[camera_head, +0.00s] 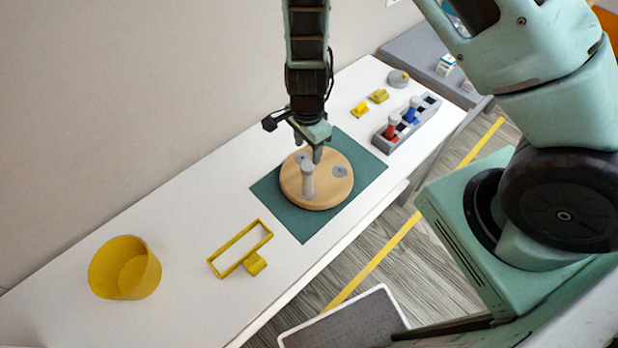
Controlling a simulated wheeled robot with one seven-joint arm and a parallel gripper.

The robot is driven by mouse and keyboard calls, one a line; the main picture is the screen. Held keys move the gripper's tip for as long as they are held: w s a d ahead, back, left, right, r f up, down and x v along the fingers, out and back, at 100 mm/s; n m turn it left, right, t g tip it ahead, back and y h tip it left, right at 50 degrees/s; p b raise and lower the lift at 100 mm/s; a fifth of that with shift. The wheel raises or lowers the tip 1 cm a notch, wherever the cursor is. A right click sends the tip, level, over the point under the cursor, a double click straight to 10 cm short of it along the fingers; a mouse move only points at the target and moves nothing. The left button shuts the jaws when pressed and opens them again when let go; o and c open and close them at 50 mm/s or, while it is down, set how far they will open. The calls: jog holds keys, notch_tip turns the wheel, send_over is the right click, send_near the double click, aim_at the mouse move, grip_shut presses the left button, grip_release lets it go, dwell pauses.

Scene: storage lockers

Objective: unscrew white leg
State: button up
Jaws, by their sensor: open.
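A white-grey leg (308,182) stands upright on a round wooden disc (327,200), which lies on a dark green mat (296,222) on the white table. Two grey round spots, one near the back and one at the right (340,170), show on the disc's top. My gripper (308,152) points down just above and behind the leg's top. It is open, with nothing seen between its fingers. Whether a finger touches the leg cannot be told from this view.
A yellow bucket (125,268) and a yellow frame (240,248) stand on the table's left part. A grey rack (405,124) with red and blue pieces, small yellow parts (378,96) and a grey round piece (398,78) are at the far right. A wall runs behind the table.

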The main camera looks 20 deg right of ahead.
aim_at(307, 165)
jog(key=shift+f+b, duration=2.95)
jog(key=shift+f, duration=0.35)
jog(key=c, duration=0.8)
jog(key=n, duration=0.6)
jog(key=shift+a+r, duration=0.1)
jog(key=shift+c, duration=0.2)
